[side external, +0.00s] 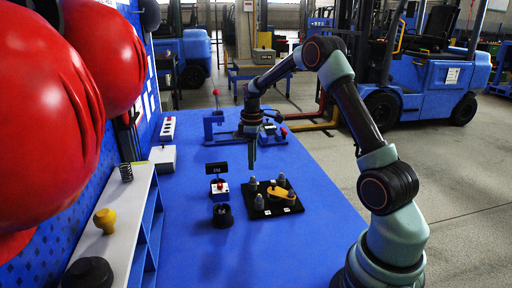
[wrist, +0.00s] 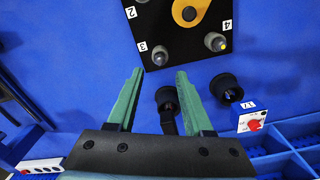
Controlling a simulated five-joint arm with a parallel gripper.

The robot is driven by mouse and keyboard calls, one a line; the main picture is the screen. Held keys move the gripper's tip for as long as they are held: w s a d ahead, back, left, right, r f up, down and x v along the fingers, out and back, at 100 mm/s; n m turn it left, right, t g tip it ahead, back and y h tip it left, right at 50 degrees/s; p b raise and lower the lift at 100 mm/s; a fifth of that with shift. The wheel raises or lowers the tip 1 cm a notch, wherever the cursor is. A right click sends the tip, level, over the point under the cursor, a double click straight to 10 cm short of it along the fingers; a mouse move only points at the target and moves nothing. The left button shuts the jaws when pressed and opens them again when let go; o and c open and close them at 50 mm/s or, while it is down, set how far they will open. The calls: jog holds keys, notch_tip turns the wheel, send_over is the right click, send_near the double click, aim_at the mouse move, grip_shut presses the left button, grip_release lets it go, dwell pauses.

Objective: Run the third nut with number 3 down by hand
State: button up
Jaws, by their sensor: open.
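A black plate (wrist: 180,42) with white number labels lies on the blue table; it also shows in the side view (side external: 268,212). The label 3 (wrist: 142,47) sits beside a grey rounded nut or stud top (wrist: 160,56). Another grey post (wrist: 215,42) stands by label 4, with a small yellowish tip. An orange piece (wrist: 190,10) lies mid-plate. My gripper (wrist: 160,74) is open and empty, its two green fingers apart, with the number 3 post just beyond the fingertips. In the side view my gripper (side external: 252,168) hangs above the plate's back left. Threads cannot be made out.
A black cup-like part (wrist: 228,90) and a box with a red knob (wrist: 254,122) stand near the plate. A shelf (side external: 120,225) borders the left. The table's front is clear.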

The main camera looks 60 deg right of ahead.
aim_at(253, 177)
notch_tip(253, 177, down, 6)
jog(key=shift+r, duration=0.1)
jog(key=shift+c, duration=0.3)
grip_shut()
